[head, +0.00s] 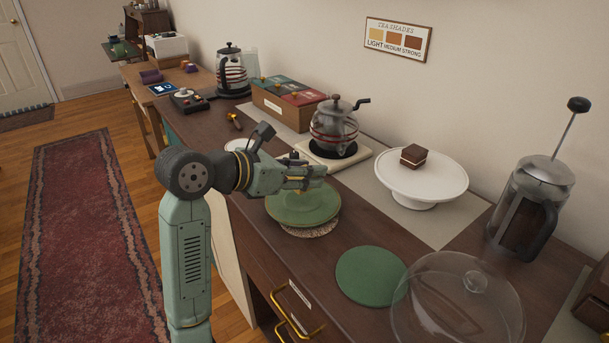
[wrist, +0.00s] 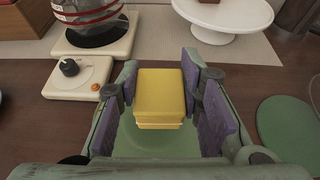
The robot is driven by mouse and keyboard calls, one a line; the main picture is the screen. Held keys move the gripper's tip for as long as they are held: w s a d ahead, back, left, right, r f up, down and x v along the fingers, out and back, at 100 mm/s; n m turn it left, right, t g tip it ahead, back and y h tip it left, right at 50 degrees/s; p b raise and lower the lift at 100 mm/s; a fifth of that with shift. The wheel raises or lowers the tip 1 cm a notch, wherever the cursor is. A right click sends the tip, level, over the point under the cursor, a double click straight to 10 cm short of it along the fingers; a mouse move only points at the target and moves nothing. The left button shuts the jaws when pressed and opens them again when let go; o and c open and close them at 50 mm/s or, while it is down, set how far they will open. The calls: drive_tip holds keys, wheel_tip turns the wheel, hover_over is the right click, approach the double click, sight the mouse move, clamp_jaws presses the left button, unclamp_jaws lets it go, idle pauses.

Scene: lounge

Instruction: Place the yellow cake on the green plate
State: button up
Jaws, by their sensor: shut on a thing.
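The yellow cake (wrist: 160,95) is a small block with a pale layer near its base. In the wrist view it sits upright between the purple-padded fingers of my gripper (wrist: 165,88). My gripper (head: 305,177) is shut on the cake, above the green plate (head: 302,210). The plate also shows below the cake in the wrist view (wrist: 190,148). The plate rests on a speckled round mat on the dark wooden counter. In the head view my gripper hides most or all of the cake. The exact gap between cake and plate is hard to tell.
A white cake stand (head: 425,184) with a brown cake (head: 414,156) stands to the right. A glass kettle (head: 335,128) on its burner is behind. A green round mat (head: 369,275), a glass dome (head: 457,302) and a French press (head: 530,208) are nearer right.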

drive_tip(key=shift+w, duration=0.4)
drive_tip(key=shift+f, duration=0.2)
wheel_tip(320, 180, down, 3)
drive_tip(key=shift+r+p, duration=0.1)
drive_tip(key=shift+p, duration=0.5)
drive_tip(key=shift+f, duration=0.2)
drive_tip(key=shift+f+b, duration=0.3)
drive_tip(key=shift+b, duration=0.05)
drive_tip(key=o, duration=1.1)
drive_tip(key=shift+r, duration=0.1)
drive_tip(key=shift+o, duration=0.2)
